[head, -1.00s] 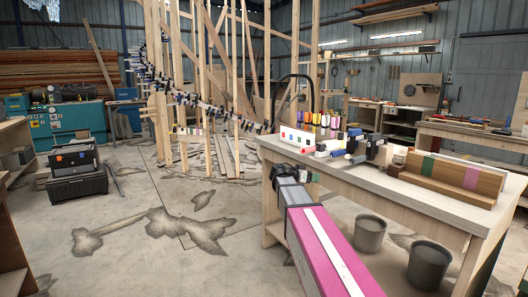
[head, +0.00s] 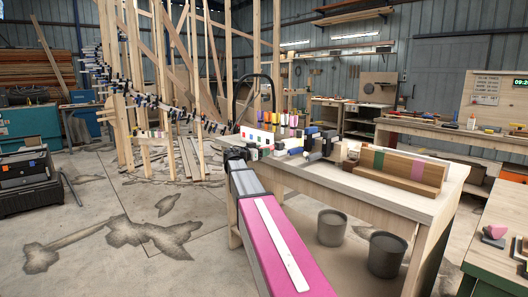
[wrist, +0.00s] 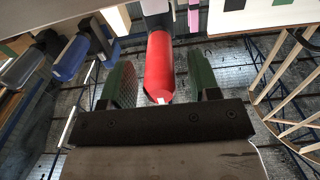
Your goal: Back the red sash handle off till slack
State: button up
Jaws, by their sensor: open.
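The red sash handle (wrist: 159,66) is a rounded red grip in the middle of the wrist view, its near end toward my palm. My gripper (wrist: 162,72) is open, with one green-padded finger on each side of the red handle. A gap shows between the handle and each finger, so neither is seen touching it. A blue handle (wrist: 73,57) and a black handle (wrist: 22,66) lie to the left of it. In the head view my gripper's fingers are hidden at the end of my pink arm, beside the bench's near left corner.
The workbench (head: 395,197) carries a white panel with coloured squares (head: 258,136), several clamps and wooden blocks (head: 405,170). Two grey buckets (head: 331,227) stand beneath. The curved clamped timber frame (head: 150,100) is behind, left. Open floor (head: 150,200) lies left of the bench.

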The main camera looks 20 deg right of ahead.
jog(key=shift+x, duration=0.9)
jog(key=shift+s, duration=0.1)
jog(key=shift+c, duration=0.3)
jog(key=c, duration=0.9)
jog(key=shift+o, duration=0.2)
